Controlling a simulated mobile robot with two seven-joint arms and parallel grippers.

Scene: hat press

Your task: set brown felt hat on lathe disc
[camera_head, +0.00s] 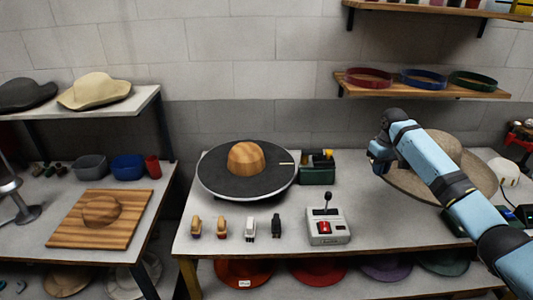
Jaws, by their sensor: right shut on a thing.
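The brown felt hat (407,182) is at the right of the work table, its wide brim tilted and its crown partly hidden behind my right arm. My right gripper (380,165) is at the left edge of the brim and shut on it; the fingertips are hard to make out. The lathe disc (215,182) is a dark round plate on the table, left of the hat and apart from it. A wooden dome block (246,158) stands at its middle. My left gripper is not in view.
A control box with a lever (327,228) and several small brushes (222,228) stand in front of the disc. A green box (317,172) is right of it. A shelf (430,89) with coloured bands hangs above.

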